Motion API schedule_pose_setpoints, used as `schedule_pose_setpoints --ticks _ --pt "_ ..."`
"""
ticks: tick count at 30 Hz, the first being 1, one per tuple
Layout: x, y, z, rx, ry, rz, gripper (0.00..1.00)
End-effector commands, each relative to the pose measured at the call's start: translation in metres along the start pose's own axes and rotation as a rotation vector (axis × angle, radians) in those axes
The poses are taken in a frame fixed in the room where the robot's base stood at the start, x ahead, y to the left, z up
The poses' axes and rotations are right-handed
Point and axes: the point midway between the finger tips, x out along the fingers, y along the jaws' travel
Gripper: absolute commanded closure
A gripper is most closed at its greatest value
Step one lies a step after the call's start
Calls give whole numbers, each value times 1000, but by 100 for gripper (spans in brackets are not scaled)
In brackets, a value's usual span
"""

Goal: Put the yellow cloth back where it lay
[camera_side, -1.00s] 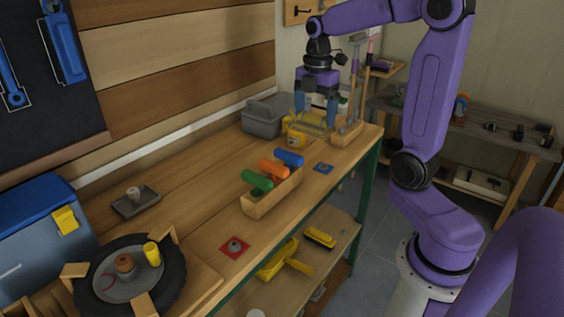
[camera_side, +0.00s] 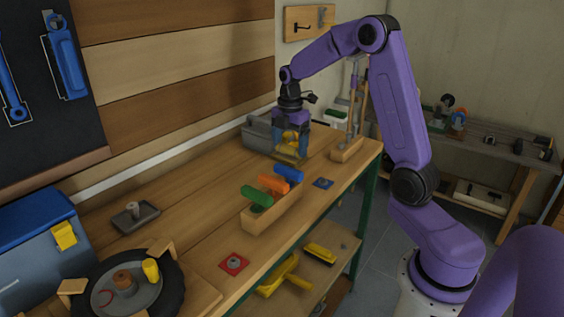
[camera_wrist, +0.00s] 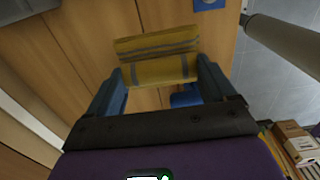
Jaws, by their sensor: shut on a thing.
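My gripper (camera_side: 290,153) is shut on the yellow cloth (camera_side: 289,158), low over the far part of the workbench. In the wrist view, the folded cloth (camera_wrist: 158,68) has grey stripes and sits between the two blue fingers of my gripper (camera_wrist: 162,78). I cannot tell whether the cloth touches the bench. The fingers partly hide it in the side view.
A grey bin (camera_side: 256,132) stands behind, to the left. A wooden holder with upright tools (camera_side: 347,151) is to the right. A wooden rack (camera_side: 271,214) with green, orange and blue handles is in front, with a blue square (camera_side: 323,183) beside it.

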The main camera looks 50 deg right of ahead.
Motion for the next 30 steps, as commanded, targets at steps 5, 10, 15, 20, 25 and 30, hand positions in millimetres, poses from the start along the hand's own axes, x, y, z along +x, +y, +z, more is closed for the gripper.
schedule_pose_setpoints --ticks 5,10,15,20,25,30 --pt "27 20 7 0 1 -3 50" --pt "39 31 11 0 0 0 50" --pt "45 35 12 0 0 -1 50" --pt "64 37 13 1 1 -4 50" --pt "79 37 13 1 0 0 50" --pt "78 38 13 1 0 1 50"
